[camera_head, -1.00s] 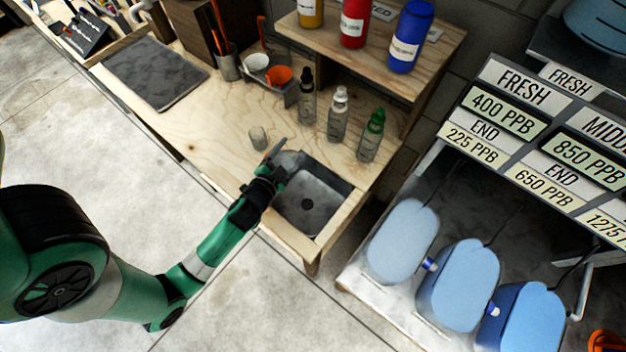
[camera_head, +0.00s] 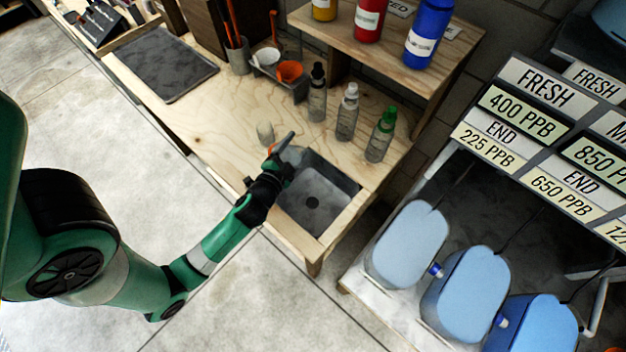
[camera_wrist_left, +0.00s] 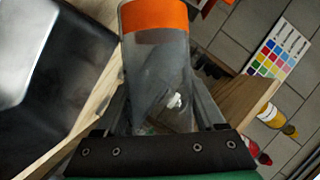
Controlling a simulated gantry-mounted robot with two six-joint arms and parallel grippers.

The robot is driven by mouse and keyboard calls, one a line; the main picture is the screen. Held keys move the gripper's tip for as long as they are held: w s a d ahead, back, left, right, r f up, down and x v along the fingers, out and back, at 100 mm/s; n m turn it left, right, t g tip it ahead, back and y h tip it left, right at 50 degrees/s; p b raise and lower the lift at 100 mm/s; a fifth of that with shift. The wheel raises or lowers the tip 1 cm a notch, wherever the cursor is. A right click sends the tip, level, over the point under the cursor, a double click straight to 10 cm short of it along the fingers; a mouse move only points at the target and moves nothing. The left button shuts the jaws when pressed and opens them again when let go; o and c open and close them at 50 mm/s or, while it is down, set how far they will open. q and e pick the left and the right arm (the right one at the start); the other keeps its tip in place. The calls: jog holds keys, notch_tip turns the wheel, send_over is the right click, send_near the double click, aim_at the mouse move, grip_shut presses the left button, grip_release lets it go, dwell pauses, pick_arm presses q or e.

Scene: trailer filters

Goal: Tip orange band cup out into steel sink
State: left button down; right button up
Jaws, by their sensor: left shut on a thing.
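My left gripper (camera_head: 277,160) is at the left rim of the steel sink (camera_head: 322,172), shut on the orange band cup. In the left wrist view the orange band cup (camera_wrist_left: 158,62) is a clear cup with a wide orange band near its rim, held between the two fingers (camera_wrist_left: 165,110). The sink also shows in the left wrist view (camera_wrist_left: 40,55) as a dark grey basin. In the head view the cup is mostly hidden by my gripper; a small orange patch shows there. I cannot tell whether anything is in the cup. My right gripper is not in view.
Several dropper bottles, one with a green cap (camera_head: 381,135), stand behind the sink. A grey caddy (camera_head: 290,80) holds an orange cup. A dark tray (camera_head: 160,62) lies farther left.

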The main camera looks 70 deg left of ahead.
pick_arm(q)
jog(key=shift+d+f, duration=0.1)
jog(key=shift+m+b, duration=0.3)
jog(key=shift+b, duration=0.05)
jog(key=shift+f+b, duration=0.3)
jog(key=shift+b, duration=0.1)
jog(key=shift+f+b, duration=0.1)
jog(key=shift+b, duration=0.2)
jog(key=shift+f+m+y, duration=0.15)
jog(key=shift+m+y, duration=0.15)
jog(key=f+b, duration=0.1)
jog(key=b, duration=0.1)
jog(key=shift+m+b, duration=0.35)
jog(key=shift+m, duration=0.05)
